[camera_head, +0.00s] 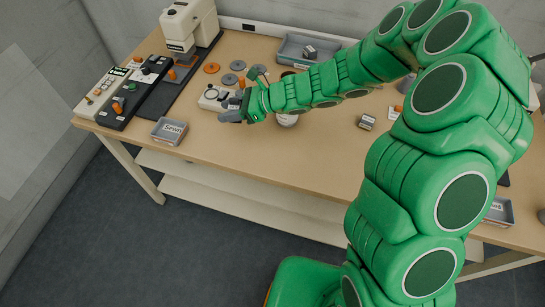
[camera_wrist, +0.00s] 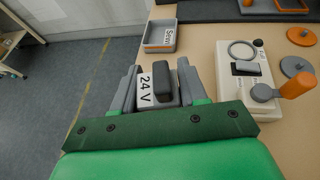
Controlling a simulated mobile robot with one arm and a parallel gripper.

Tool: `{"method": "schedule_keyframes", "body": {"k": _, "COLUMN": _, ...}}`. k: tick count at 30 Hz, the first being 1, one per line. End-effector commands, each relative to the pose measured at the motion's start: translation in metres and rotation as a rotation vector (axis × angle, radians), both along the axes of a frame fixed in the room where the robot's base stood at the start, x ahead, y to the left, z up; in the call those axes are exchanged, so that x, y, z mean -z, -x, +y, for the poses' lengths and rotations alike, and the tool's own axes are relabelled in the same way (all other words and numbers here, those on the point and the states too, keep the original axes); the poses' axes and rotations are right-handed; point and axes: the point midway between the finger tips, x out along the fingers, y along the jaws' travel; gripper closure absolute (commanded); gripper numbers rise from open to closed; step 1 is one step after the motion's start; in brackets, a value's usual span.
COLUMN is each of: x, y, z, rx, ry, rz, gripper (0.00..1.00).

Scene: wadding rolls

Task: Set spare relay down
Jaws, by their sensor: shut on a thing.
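My gripper (camera_wrist: 158,82) is shut on the relay (camera_wrist: 166,84), a dark grey block with a white label reading "24 V", held between the two grey fingers. In the head view my gripper (camera_head: 236,112) is above the tabletop near the left front edge, and the relay is hard to make out there. In the wrist view the relay appears over the table's front edge, beside the white device (camera_wrist: 245,72) and nearer than the small labelled tray (camera_wrist: 160,46). Whether the relay touches the table cannot be told.
The small tray stands near the front edge (camera_head: 168,140); it looks empty. The white device (camera_head: 211,97) has a ring and an orange-handled lever. Grey and orange discs (camera_head: 229,79) lie behind. A grey bin (camera_head: 290,48) is at the back. A small labelled block (camera_head: 366,122) sits to the right.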

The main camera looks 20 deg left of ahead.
Motion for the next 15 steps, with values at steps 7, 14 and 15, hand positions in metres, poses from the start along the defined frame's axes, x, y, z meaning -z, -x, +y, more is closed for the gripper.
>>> {"method": "schedule_keyframes", "body": {"k": 7, "x": 0.005, "y": 0.01, "z": -0.047, "rx": -0.063, "ry": 0.002, "rz": -0.001, "gripper": 0.89}}
{"method": "schedule_keyframes", "body": {"k": 14, "x": 0.011, "y": 0.027, "z": -0.092, "rx": -0.13, "ry": -0.001, "rz": 0.0, "gripper": 0.89}}
{"method": "schedule_keyframes", "body": {"k": 15, "x": 0.012, "y": 0.03, "z": -0.099, "rx": -0.14, "ry": 0.0, "rz": 0.0, "gripper": 0.89}}
